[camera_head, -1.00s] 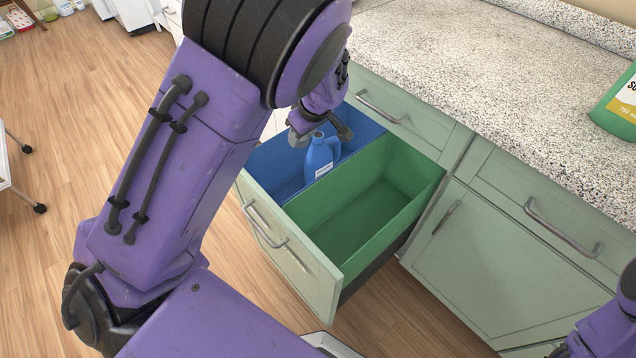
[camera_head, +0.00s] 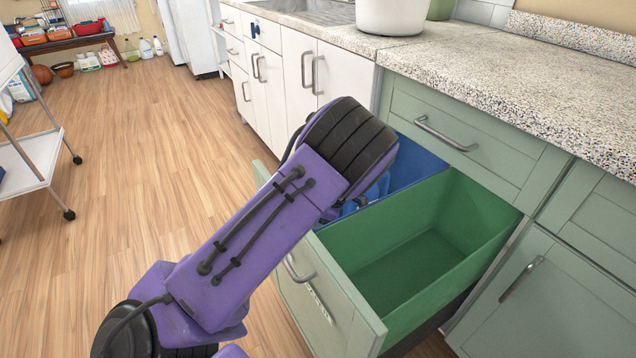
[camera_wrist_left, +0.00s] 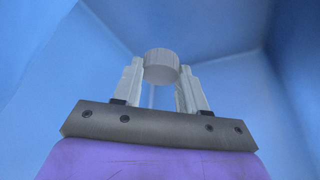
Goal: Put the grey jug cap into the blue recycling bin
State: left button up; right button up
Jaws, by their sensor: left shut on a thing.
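The grey jug cap (camera_wrist_left: 161,63) is a short ribbed cylinder seen in the left wrist view. My left gripper (camera_wrist_left: 160,72) is shut on it, one pale finger on each side. Blue walls surround the gripper, so it is down inside the blue recycling bin (camera_head: 415,164). In the head view my left arm hides the gripper, the cap and much of the blue bin. Part of a blue jug (camera_head: 377,188) shows beside the arm, mostly hidden. My right gripper is not in view.
The green bin (camera_head: 440,235) sits beside the blue one in the pulled-out drawer (camera_head: 335,310) and looks empty. The speckled countertop (camera_head: 520,85) is above, with a white pot (camera_head: 392,15) on it. A white cart (camera_head: 40,155) stands at the left. The wood floor between is clear.

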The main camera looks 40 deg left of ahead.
pick_arm(q)
notch_tip(320, 180, down, 5)
jog(key=shift+r+b, duration=0.15)
jog(key=shift+b, duration=0.55)
jog(key=shift+r, duration=0.1)
jog(key=shift+f, duration=0.3)
jog(key=o, duration=1)
jog(key=shift+r, duration=0.25)
jog(key=p+v, duration=0.4)
jog(key=v, duration=0.8)
jog(key=shift+s+r, duration=0.1)
